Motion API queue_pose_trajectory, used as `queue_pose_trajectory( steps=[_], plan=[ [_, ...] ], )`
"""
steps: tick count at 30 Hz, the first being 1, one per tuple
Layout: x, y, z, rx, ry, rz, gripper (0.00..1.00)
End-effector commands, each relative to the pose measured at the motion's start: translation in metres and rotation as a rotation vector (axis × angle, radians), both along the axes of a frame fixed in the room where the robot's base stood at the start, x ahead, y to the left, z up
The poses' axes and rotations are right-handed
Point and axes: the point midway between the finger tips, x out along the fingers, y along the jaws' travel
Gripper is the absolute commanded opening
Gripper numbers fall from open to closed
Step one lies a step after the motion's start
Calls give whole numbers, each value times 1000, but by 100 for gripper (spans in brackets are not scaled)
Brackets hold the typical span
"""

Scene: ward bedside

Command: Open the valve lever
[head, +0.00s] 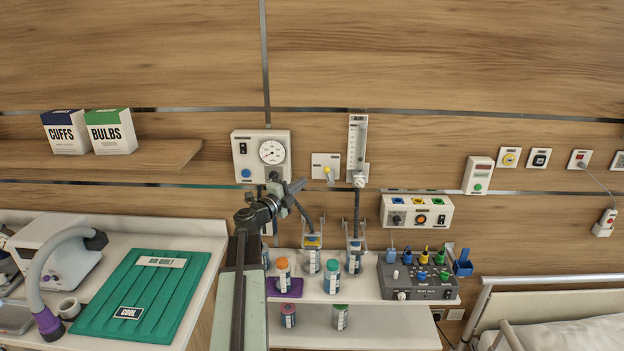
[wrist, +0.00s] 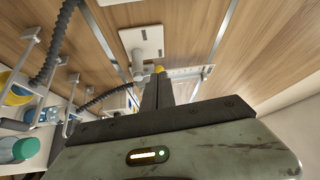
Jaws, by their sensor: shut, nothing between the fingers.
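The valve is a white wall plate (head: 319,160) with a small yellow lever (head: 329,174) on its lower part, right of the gauge unit in the head view. In the wrist view the plate (wrist: 141,41) is at the top centre, and the lever's yellow end (wrist: 159,69) shows just past my fingertips. My gripper (head: 301,184) is below and left of the lever in the head view. In the wrist view its dark fingers (wrist: 157,80) are together with nothing between them. They partly hide the lever, so I cannot tell whether they touch it.
A gauge unit (head: 261,156) is left of the plate, and a flow tube (head: 357,146) is close on its right. Dark corrugated hoses (wrist: 58,45) hang close by. A shelf (head: 372,325) with several capped bottles is below. The wall above is clear.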

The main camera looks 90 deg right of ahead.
Motion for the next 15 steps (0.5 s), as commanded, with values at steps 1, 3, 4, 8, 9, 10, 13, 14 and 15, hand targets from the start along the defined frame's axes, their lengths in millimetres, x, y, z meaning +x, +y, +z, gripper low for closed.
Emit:
queue_pose_trajectory(
  steps=[1, 3, 4, 8, 9, 10, 13, 14, 15],
  plan=[
    [8, 14, 0, 0, 0, 3, 0],
    [17, 27, 1, 0, 1, 3, 0],
    [21, 31, 1, 0, 1, 3, 0],
    [33, 48, 1, 0, 1, 2, 0],
    [36, 51, 1, 0, 1, 2, 0],
    [37, 53, 1, 0, 1, 1, 0],
    [41, 57, 1, -1, 1, 1, 0],
    [41, 57, 1, -1, 1, 1, 0],
    [41, 58, 1, -1, 1, 1, 0]
  ],
)
